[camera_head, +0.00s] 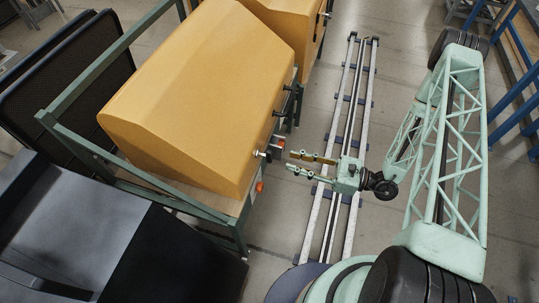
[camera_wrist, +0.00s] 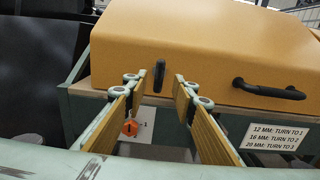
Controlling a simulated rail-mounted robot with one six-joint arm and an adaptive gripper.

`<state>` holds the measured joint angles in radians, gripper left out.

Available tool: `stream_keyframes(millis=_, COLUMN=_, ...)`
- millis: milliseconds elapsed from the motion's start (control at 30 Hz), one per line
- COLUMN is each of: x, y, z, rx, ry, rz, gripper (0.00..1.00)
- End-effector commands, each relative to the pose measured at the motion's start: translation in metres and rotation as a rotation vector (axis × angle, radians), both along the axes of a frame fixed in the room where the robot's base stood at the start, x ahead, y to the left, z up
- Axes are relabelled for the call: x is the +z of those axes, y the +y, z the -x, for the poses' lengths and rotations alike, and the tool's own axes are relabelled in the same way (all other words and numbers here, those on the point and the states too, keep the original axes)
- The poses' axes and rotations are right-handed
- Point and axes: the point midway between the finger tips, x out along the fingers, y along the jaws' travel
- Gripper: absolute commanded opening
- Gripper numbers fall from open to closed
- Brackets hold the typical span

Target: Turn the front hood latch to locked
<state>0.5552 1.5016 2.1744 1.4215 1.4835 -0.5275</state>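The yellow hood (camera_head: 200,90) stands on a green-framed bench; it also fills the upper part of the wrist view (camera_wrist: 200,40). A dark upright latch (camera_wrist: 159,75) on the hood's near face shows between my fingertips in the wrist view. In the head view a small latch with a pale end (camera_head: 259,154) sticks out low on the hood's right side. My gripper (camera_head: 290,161) is open and empty, its fingers pointing at this latch with a gap before it. In the wrist view both fingers of my gripper (camera_wrist: 157,84) stand apart on either side of the latch.
A black bar handle (camera_wrist: 268,90) sits right of the latch. Below are an orange knob (camera_wrist: 130,128) by a "1" mark and a white sign (camera_wrist: 275,136) about turning by millimetre size. A second yellow hood (camera_head: 290,22) stands behind. Floor rails (camera_head: 345,110) run alongside.

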Motion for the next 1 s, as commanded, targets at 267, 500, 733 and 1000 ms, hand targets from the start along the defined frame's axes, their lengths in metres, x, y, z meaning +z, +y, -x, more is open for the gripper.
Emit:
stream_keyframes(millis=267, x=0.0, y=0.02, z=-0.007, rx=0.002, ry=0.0, rz=0.001, gripper=0.25)
stream_keyframes(millis=500, x=0.0, y=0.035, z=-0.014, rx=0.001, ry=0.0, rz=0.0, gripper=0.25)
stream_keyframes(millis=733, x=0.0, y=0.051, z=-0.02, rx=0.001, ry=0.0, rz=0.001, gripper=0.25)
stream_keyframes(millis=1000, x=-0.001, y=0.069, z=-0.027, rx=0.002, ry=-0.001, rz=0.001, gripper=0.25)
